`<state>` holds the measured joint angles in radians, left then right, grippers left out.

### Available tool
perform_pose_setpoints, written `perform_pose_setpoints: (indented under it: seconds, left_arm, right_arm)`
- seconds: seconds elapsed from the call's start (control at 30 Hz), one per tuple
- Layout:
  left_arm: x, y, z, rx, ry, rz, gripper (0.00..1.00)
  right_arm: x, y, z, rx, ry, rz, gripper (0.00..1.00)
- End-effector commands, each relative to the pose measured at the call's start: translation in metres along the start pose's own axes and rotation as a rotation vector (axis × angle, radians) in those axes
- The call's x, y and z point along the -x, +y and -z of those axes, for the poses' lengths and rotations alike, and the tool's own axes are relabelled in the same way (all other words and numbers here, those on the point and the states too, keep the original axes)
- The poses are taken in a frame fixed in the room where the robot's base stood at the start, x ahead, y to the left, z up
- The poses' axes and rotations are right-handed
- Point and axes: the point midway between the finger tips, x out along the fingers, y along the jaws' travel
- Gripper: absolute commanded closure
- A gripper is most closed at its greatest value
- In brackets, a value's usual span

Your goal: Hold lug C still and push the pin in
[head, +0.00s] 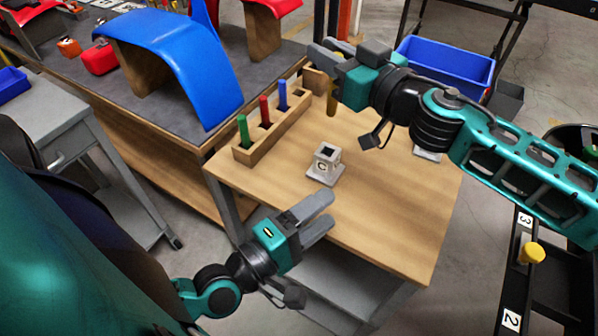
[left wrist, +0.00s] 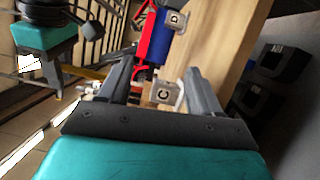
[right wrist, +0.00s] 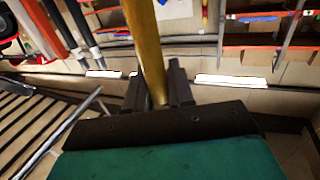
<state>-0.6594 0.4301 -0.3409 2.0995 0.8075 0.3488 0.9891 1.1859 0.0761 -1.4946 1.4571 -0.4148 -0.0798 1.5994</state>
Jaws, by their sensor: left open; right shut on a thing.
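Lug C (head: 325,167), a grey block on a flat base with a square hole on top, stands upright on the wooden table (head: 390,220). My left gripper (head: 328,213) is open at the table's near edge, apart from the lug. In the left wrist view, lug C (left wrist: 166,94) shows between and beyond the open fingers (left wrist: 160,75). My right gripper (head: 327,62) is shut on a yellow pin (head: 332,101), held over the back of the table. The pin also shows in the right wrist view (right wrist: 147,45). Its upper part is hidden in the head view.
A wooden rack (head: 268,138) holds green (head: 243,131), red (head: 265,111) and blue (head: 283,95) pins. Lug D (left wrist: 178,20) stands farther along, mostly hidden under my right arm in the head view. A blue bin (head: 445,68) is behind. Table around lug C is clear.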

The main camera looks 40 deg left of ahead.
Motion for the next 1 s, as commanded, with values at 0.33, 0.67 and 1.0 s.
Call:
perform_pose_setpoints:
  seconds: [0.33, 0.67, 1.0]
  left_arm:
    - [-0.014, -0.002, 0.044, 0.985, 0.181, -0.154, 0.36]
    - [-0.015, -0.015, 0.07, 1.43, 0.287, -0.257, 0.36]
    - [-0.055, -0.015, 0.086, 1.454, 0.291, -0.267, 0.36]
  right_arm:
    - [0.0, 0.0, 0.0, 0.0, 0.001, 0.0, 1.0]
    - [0.0, 0.0, 0.001, 0.0, 0.001, 0.0, 1.0]
    - [0.0, 0.0, 0.001, 0.0, 0.001, 0.0, 1.0]
